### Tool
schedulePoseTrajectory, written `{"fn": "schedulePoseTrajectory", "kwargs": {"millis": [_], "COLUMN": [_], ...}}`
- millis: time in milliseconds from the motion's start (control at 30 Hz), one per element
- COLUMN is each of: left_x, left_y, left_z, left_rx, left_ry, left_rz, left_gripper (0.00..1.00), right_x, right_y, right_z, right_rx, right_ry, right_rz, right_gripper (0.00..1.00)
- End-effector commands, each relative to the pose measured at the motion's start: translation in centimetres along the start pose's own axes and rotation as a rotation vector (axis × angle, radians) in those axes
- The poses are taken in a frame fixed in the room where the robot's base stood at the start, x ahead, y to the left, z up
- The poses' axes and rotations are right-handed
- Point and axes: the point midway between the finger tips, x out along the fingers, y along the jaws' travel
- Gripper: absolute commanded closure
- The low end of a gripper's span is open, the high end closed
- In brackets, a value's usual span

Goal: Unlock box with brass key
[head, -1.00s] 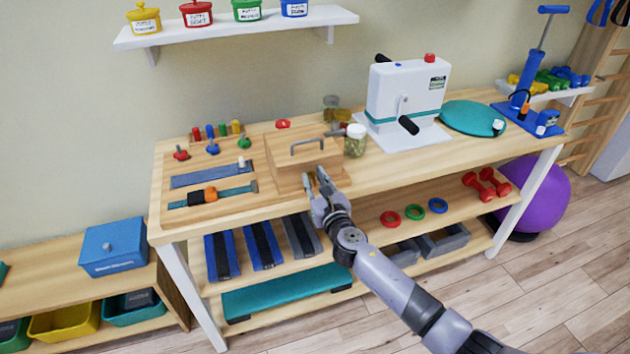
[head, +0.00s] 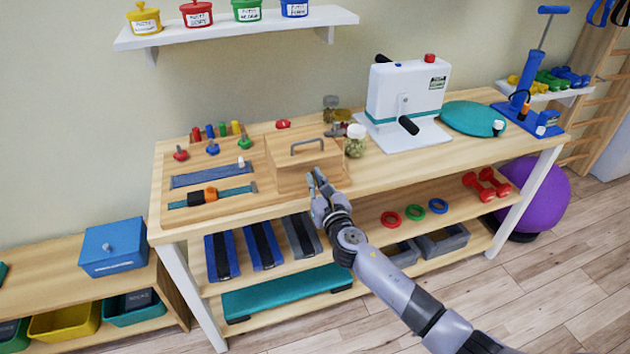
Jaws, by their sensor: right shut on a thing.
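A wooden box (head: 290,178) with a grey arched handle on its lid stands on the workbench, left of the middle. The lid looks closed. My right gripper (head: 316,181) is shut at the box's front right side, with its fingertips close to the front face. What it holds is too small and covered by the fingers to make out; I cannot see the brass key clearly. The lock is not visible from here. My left gripper is not in view.
A glass jar (head: 355,141) stands just right of the box. A board with pegs and straps (head: 184,198) lies to its left. A white hand-crank machine (head: 405,95) stands further right. The bench's front strip is clear.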

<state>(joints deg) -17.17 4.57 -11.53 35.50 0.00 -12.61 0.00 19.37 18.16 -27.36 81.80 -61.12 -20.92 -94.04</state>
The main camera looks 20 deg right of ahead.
Motion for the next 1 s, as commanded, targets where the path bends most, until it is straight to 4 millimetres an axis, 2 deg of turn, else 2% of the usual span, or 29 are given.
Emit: {"fn": "schedulePoseTrajectory", "kwargs": {"millis": [367, 1000], "left_x": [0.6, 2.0], "left_y": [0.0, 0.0], "left_z": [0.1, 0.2], "left_rx": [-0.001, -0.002], "left_ry": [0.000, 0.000], "left_rz": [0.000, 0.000], "left_gripper": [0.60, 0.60], "right_x": [0.0, 0.0], "right_y": [-0.1, -0.5], "right_z": [-0.2, -0.4], "right_rx": [0.198, 0.803], "right_ry": [0.001, 0.001], "right_rz": [-0.001, -0.001], "right_gripper": [1.00, 1.00]}}
